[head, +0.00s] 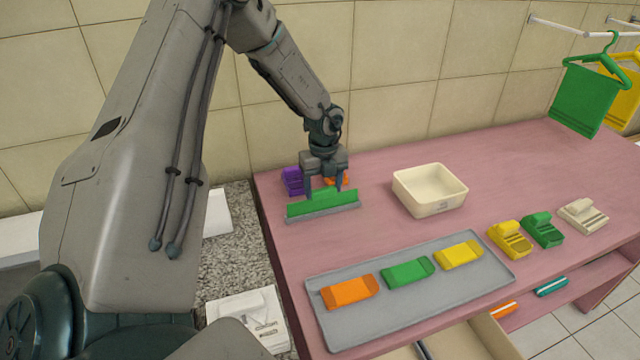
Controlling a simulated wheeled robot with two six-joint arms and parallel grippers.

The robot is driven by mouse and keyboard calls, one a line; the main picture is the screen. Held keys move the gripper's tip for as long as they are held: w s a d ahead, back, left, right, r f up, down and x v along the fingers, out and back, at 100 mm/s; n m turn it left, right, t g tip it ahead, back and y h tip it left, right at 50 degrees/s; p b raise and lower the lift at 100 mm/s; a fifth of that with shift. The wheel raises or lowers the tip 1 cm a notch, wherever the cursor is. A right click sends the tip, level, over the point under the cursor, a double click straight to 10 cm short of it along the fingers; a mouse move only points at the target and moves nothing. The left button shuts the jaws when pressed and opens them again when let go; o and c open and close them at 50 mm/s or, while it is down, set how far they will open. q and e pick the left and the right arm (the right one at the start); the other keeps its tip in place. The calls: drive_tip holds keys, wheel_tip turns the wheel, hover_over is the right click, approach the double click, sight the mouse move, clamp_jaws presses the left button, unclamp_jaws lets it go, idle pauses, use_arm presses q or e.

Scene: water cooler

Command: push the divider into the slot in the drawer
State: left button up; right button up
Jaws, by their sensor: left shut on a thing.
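My left gripper (326,190) is shut on a long green bar (322,200) near the table's left end. The bar stands along a grey strip (323,214) at tabletop height; I cannot tell whether this bar is the divider. An open beige drawer (488,338) shows below the table's front edge, cut off by the bottom of the picture. A dark strip (422,350) shows at its left side. No slot can be made out in the drawer. My right gripper is not in view.
A grey tray (412,312) with orange, green and yellow blocks lies at the front of the pink table. A cream bin (430,190) stands behind it. Purple (292,181) and orange pieces are behind my left gripper. Several clips stand at the right; the back right tabletop is clear.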

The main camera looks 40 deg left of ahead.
sight(325, 189)
use_arm(q)
drive_tip(key=o, duration=1.1)
drive_tip(key=shift+d+r, duration=0.1)
drive_tip(key=shift+d, duration=0.05)
drive_tip(key=shift+o, duration=1.4)
drive_tip(key=shift+s+p, duration=0.1)
drive_tip(key=shift+p, duration=0.45)
drive_tip(key=r+b, duration=0.3)
drive_tip(key=shift+w+r, duration=0.2)
drive_tip(key=shift+r, duration=0.05)
wheel_tip(325, 189, up, 7)
drive_tip(key=b, duration=0.1)
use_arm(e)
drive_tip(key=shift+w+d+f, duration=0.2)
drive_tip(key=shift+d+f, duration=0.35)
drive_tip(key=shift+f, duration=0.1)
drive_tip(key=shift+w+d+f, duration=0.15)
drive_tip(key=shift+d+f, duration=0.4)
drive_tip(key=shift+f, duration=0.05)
